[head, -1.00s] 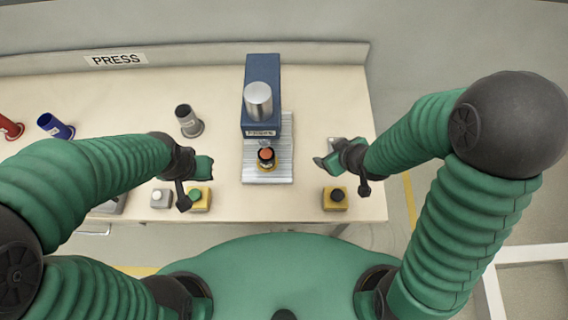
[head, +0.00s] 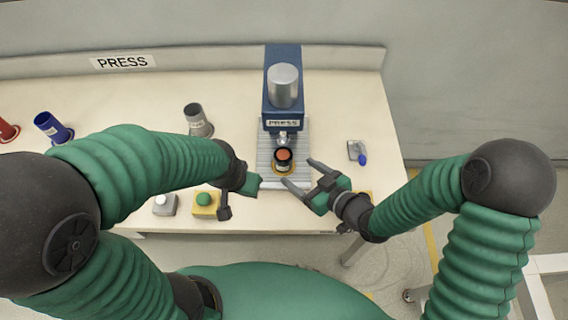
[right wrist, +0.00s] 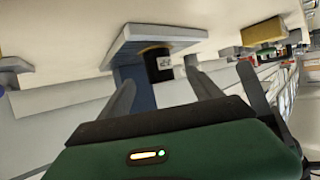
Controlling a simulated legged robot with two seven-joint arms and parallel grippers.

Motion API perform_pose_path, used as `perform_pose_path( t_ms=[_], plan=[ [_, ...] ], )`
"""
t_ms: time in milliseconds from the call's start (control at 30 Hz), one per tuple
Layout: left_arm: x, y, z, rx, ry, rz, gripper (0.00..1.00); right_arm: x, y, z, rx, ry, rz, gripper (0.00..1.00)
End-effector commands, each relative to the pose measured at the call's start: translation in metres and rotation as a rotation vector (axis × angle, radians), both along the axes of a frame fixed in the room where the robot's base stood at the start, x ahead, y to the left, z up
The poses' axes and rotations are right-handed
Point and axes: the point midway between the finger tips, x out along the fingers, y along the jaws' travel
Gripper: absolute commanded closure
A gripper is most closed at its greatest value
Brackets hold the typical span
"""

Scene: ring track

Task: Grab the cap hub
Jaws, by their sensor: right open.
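The cap hub (head: 283,156), a short black cylinder with an orange-red top and a pale label, stands upright in a yellow ring on the press plate. It also shows in the right wrist view (right wrist: 158,66). My right gripper (head: 298,174) is open just to the lower right of it in the head view, its fingers spread toward it. In the right wrist view the hub appears between and beyond the two fingers, apparently not touching them.
The blue press (head: 283,112) with its silver ram stands over the hub. A grey cylinder (head: 197,120), a blue one (head: 52,127) and a red one (head: 7,130) stand to the left. A green button (head: 204,199) is near the front edge. A small blue-tipped item (head: 361,158) lies right.

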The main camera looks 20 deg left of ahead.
Motion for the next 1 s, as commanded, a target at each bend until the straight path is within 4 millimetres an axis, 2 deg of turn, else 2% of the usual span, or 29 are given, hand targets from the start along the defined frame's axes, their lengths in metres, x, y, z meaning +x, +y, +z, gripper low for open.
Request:
perform_pose_path(
  t_ms=[100,267,500,767,1000],
  plan=[
    [0.000,0.000,-0.001,0.000,0.001,0.000,1.00,0.012,0.019,-0.010,0.001,0.001,0.001,0.26],
    [0.000,0.000,-0.001,0.000,0.001,0.000,1.00,0.021,0.031,-0.015,0.001,0.001,0.001,0.26],
    [0.000,0.000,-0.001,0.000,0.001,0.000,1.00,0.044,0.063,-0.030,0.001,0.001,0.000,0.26],
    [0.000,0.000,-0.001,0.000,0.001,0.000,1.00,0.048,0.067,-0.032,-0.001,0.001,-0.001,0.26],
    [0.000,0.000,-0.001,0.000,0.001,0.000,1.00,0.048,0.066,-0.032,-0.001,0.001,-0.001,0.56]
  ],
)
